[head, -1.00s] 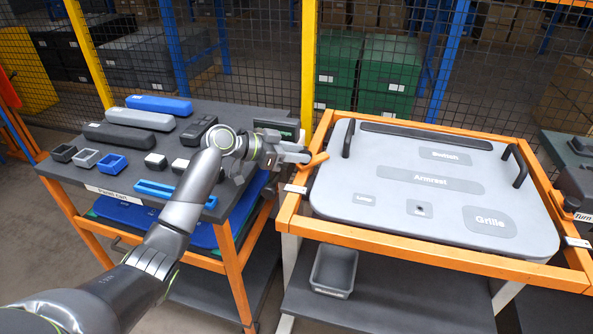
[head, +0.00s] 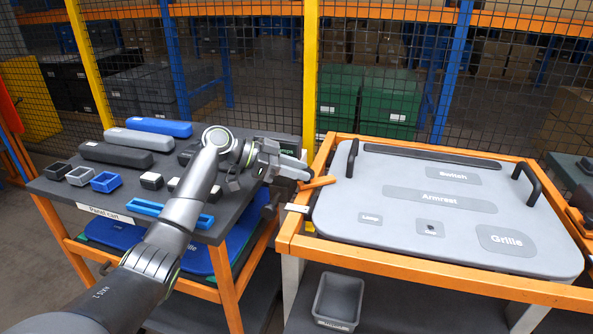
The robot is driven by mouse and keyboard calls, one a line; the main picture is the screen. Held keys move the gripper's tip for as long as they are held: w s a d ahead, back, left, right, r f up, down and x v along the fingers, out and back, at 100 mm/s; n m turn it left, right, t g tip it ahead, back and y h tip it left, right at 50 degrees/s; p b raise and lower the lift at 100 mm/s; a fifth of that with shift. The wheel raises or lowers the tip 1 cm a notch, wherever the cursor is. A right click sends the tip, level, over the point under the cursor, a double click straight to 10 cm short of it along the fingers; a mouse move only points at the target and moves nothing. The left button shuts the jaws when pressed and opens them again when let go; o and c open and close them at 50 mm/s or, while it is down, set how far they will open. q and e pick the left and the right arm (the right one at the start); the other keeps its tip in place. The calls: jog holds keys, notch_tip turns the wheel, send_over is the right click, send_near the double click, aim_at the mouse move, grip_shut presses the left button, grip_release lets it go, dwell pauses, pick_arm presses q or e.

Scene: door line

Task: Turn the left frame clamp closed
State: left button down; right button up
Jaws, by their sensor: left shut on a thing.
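The left frame clamp (head: 318,183) is a small orange lever at the left edge of the orange frame (head: 420,275). It points to the right and slightly up, with its tip close to the grey panel's left edge. My left gripper (head: 303,175) reaches in from the left and is shut on the lever's left end, hiding that end and the pivot. The grey door panel (head: 405,235) lies flat in the frame, with labelled areas and two black handles. My right gripper is not in view.
A parts cart (head: 50,189) stands at left with grey and blue long parts and small bins on it. A grey bin (head: 338,300) sits on the shelf under the frame. A mesh fence (head: 400,60) runs behind. Another orange clamp part (head: 578,219) shows at the right edge.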

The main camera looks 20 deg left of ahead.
pick_arm(q)
jog(key=c, duration=1.1)
grip_release()
jog(key=shift+f, duration=0.1)
jog(key=shift+c, duration=0.2)
jog(key=shift+o, duration=0.5)
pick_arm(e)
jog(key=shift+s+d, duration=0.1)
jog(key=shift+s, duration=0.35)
pick_arm(q)
jog(key=b+v, duration=0.2)
jog(key=v, duration=1.5)
jog(key=shift+a+r, duration=0.15)
jog(key=shift+r, duration=0.05)
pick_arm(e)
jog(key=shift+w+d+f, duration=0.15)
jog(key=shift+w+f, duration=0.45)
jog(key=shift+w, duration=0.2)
pick_arm(q)
jog(key=shift+c, duration=0.2)
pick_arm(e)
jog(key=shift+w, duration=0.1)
